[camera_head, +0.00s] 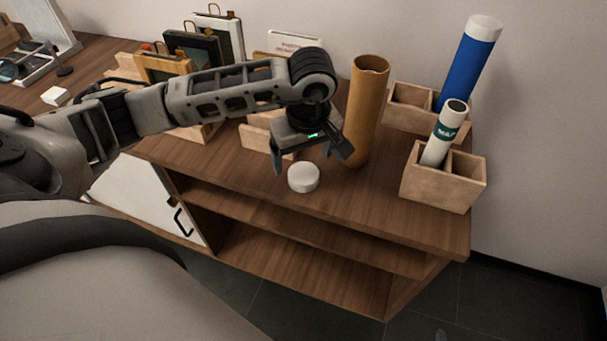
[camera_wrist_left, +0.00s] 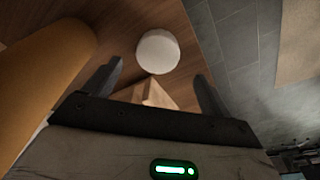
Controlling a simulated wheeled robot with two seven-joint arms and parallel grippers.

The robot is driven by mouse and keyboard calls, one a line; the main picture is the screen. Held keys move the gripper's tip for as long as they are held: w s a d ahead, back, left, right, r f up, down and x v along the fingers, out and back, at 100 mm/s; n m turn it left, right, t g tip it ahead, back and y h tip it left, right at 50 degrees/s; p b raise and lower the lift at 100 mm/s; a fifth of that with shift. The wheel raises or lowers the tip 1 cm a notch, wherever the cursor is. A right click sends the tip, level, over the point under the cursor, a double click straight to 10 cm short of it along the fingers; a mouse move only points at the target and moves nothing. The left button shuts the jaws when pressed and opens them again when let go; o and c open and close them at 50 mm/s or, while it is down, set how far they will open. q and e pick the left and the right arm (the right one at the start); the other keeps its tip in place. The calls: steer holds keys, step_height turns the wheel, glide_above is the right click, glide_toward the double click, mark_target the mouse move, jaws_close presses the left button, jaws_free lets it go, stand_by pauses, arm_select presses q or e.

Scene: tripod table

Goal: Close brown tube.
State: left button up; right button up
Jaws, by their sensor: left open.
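The brown tube (camera_head: 362,115) stands upright on the wooden table, its top open with no lid on it. It also shows large at the left of the left wrist view (camera_wrist_left: 38,85). A round white cap (camera_head: 303,178) lies on the table near the front edge, in front of the tube; it shows in the left wrist view (camera_wrist_left: 158,51) too. My left gripper (camera_head: 312,158) is open and empty, above and just behind the cap and close to the tube's left side. In the wrist view the cap appears beyond the fingertips, between them. My right gripper is not in view.
A wooden box (camera_head: 442,190) at the right holds a white tube (camera_head: 441,140). A second box (camera_head: 408,97) behind it holds a blue tube (camera_head: 467,62) with a white cap. Frames (camera_head: 195,55) stand at the left.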

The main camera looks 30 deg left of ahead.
mark_target(304, 173)
arm_select(q)
steer(key=f, duration=0.5)
steer(key=shift+w+a+p, duration=0.15)
steer(key=shift+w+p, duration=0.15)
steer(key=shift+p, duration=0.1)
steer(key=c, duration=1)
